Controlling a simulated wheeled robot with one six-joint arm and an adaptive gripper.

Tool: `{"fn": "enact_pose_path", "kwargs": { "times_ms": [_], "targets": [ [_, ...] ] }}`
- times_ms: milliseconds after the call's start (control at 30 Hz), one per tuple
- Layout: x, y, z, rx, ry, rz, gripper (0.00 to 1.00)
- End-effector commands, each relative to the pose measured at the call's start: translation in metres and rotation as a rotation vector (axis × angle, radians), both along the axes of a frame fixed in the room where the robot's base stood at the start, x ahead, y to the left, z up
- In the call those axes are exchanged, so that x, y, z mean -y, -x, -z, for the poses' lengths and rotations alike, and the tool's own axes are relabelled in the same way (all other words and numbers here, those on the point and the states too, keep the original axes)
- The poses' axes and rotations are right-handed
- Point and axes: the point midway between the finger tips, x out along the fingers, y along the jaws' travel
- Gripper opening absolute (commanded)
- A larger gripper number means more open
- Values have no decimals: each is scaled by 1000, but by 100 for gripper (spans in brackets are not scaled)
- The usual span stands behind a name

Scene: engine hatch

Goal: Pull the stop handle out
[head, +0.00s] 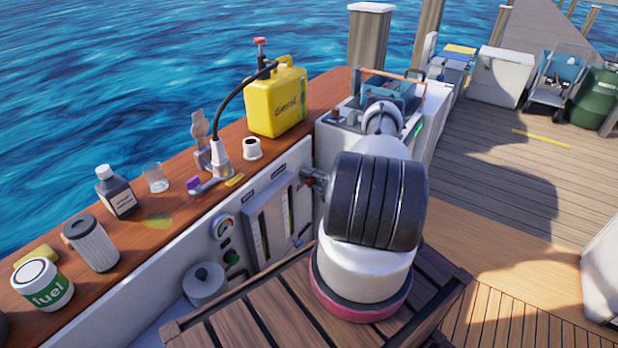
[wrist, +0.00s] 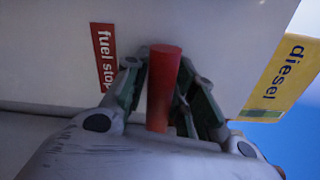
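The stop handle, a red bar (wrist: 163,92), stands upright in the middle of the wrist view, in front of a pale panel. A red label (wrist: 104,58) reading "fuel stop" is on the panel just left of it. My gripper (wrist: 165,65) has a finger on each side of the bar, with the tips close against it; it looks shut on the handle. In the head view my gripper (head: 313,180) is at the right end of the panel under the wooden ledge, with a bit of red at its tip. My arm hides much of that area.
The wooden ledge (head: 160,222) holds a yellow diesel can (head: 275,103), a white cup (head: 251,148), bottles and a fuel tin (head: 43,284). A yellow diesel label (wrist: 283,80) is right of the handle. Slatted wood lies below my arm; the deck at right has open room.

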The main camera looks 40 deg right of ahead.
Motion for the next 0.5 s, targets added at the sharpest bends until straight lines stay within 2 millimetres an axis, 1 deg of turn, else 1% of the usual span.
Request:
{"fn": "enact_pose_path", "kwargs": {
  "times_ms": [367, 467, 500],
  "targets": [
    [1, 2, 1, -3, -5, 2, 0],
    [5, 11, 1, -4, -5, 4, 0],
    [7, 17, 1, -5, -6, 5, 0]
  ]
}}
